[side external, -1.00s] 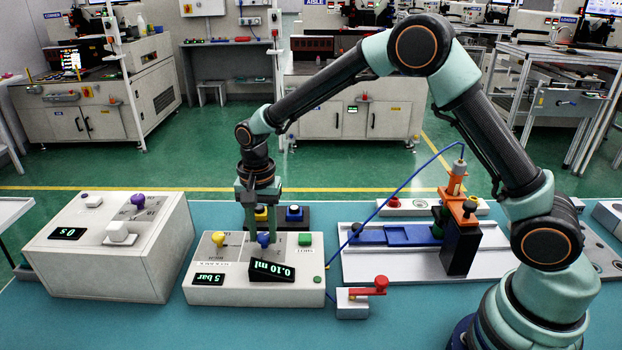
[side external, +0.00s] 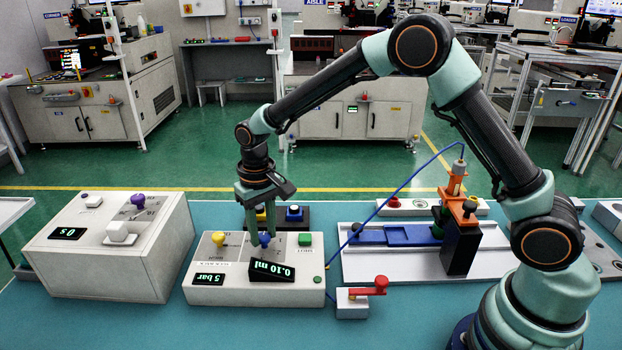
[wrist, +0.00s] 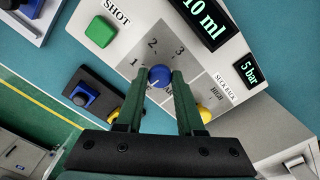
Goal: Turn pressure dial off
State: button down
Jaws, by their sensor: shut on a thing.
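The white control box (side external: 240,281) stands on the teal table. A blue dial (side external: 265,239) is on its top, between a yellow knob (side external: 218,238) and a green button (side external: 305,239). My gripper (side external: 263,236) points down at the blue dial, fingers on either side of it. In the wrist view the blue dial (wrist: 159,76) sits between the tips of my gripper (wrist: 160,80), which is shut on it. The numbers 1, 2 and 3 are printed around the dial; lettering nearer me is partly hidden by the fingers.
A display (side external: 208,280) reads 5 bar and another (side external: 271,271) reads 0.10 ml. A white box (side external: 110,250) with a purple knob stands at left. A red-handled valve (side external: 367,286) is at front right. A dispenser fixture (side external: 460,240) stands farther right.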

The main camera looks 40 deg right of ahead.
aim_at(263, 235)
jog(key=shift+r+n, duration=0.15)
jog(key=shift+n, duration=0.35)
jog(key=c, duration=0.5)
grip_release()
jog(key=shift+r, duration=6)
